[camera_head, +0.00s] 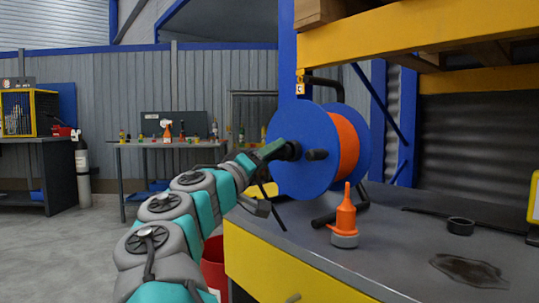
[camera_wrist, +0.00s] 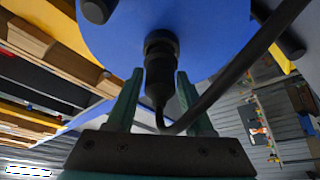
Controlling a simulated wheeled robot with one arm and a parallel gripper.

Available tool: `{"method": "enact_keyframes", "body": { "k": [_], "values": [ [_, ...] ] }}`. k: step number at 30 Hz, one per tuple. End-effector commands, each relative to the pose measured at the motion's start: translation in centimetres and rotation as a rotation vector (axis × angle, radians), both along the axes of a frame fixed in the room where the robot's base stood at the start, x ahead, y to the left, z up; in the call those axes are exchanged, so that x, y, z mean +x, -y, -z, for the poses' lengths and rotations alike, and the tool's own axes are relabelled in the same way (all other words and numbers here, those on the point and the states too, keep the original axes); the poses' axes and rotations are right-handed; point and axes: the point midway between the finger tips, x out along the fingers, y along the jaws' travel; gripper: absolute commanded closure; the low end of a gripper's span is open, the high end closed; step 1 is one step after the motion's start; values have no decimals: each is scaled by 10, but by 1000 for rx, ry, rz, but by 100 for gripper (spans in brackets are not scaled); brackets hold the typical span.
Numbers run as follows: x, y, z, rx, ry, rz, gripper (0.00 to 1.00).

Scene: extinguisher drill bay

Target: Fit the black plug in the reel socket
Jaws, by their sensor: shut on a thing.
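The reel has a blue side disc (camera_head: 293,182) and an orange winding (camera_head: 347,145), and stands on the grey bench. The disc fills the top of the wrist view (camera_wrist: 215,35). My gripper (camera_head: 276,150) reaches the disc near its middle. In the wrist view my green gripper fingers (camera_wrist: 160,85) are shut on the black plug (camera_wrist: 160,80), one on each side. The plug's front end meets the dark round reel socket (camera_wrist: 160,40) on the disc. How deep it sits is hidden. Its black cable (camera_wrist: 225,80) bends back and runs up to the right.
A black crank knob (camera_head: 317,155) sticks out just right of my gripper. An orange nozzle-topped bottle (camera_head: 344,218) and a black tape roll (camera_head: 460,226) stand on the bench (camera_head: 400,235). A yellow shelf beam (camera_head: 420,35) hangs above. A red bin (camera_head: 213,266) is below left.

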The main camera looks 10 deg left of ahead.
Motion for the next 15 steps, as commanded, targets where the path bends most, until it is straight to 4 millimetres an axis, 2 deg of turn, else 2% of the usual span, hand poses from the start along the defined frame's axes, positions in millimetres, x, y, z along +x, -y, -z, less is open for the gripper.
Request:
{"method": "enact_keyframes", "body": {
  "k": [15],
  "values": [
    [7,6,0,0,0,0,100]
  ]
}}
